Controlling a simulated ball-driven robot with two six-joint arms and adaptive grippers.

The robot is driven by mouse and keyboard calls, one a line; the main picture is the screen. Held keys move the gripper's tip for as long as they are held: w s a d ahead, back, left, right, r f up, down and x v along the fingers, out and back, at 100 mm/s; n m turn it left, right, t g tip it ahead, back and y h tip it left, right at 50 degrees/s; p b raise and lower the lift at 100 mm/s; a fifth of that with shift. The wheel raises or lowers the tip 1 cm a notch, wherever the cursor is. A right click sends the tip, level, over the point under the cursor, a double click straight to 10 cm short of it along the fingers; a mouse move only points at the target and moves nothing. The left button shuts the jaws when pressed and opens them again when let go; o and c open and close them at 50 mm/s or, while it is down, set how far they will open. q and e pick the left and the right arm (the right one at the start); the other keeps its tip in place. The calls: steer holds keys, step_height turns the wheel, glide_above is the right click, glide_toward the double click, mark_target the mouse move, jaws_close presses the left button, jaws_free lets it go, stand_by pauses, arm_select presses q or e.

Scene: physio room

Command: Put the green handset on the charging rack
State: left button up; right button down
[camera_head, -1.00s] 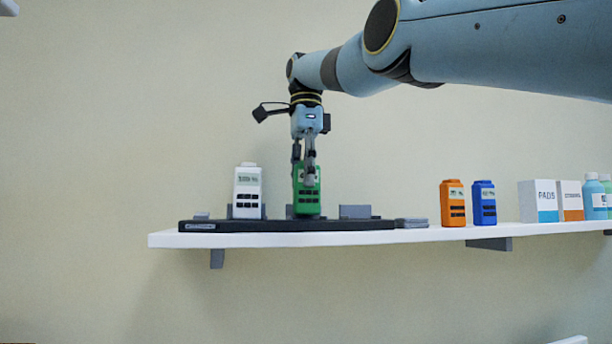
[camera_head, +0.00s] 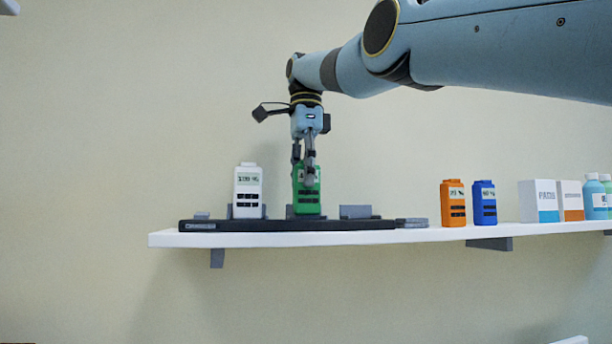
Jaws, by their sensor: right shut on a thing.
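The green handset (camera_head: 308,201) stands upright at the middle place of the black charging rack (camera_head: 340,225) on the white shelf. My right gripper (camera_head: 304,178) points down from above and is shut on the upper part of the green handset. The fingers cover part of its front. I cannot tell whether its base is fully seated in the rack. A white handset (camera_head: 248,190) stands in the rack's left place. The right place, with a grey back piece (camera_head: 355,212), is empty. My left gripper is not in view.
Right of the rack, an orange handset (camera_head: 453,203) and a blue handset (camera_head: 484,203) stand on the shelf (camera_head: 435,234). Farther right are two boxes (camera_head: 540,201) and blue bottles (camera_head: 594,197). A flat grey piece (camera_head: 411,223) lies at the rack's right end.

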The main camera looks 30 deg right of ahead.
steer(key=shift+f+b, duration=0.4)
steer(key=shift+b, duration=0.05)
stand_by(0.3)
stand_by(0.3)
steer(key=shift+c, duration=2.4)
jaws_free()
steer(key=shift+r, duration=0.1)
step_height(320, 180, up, 7)
steer(key=p, duration=0.7)
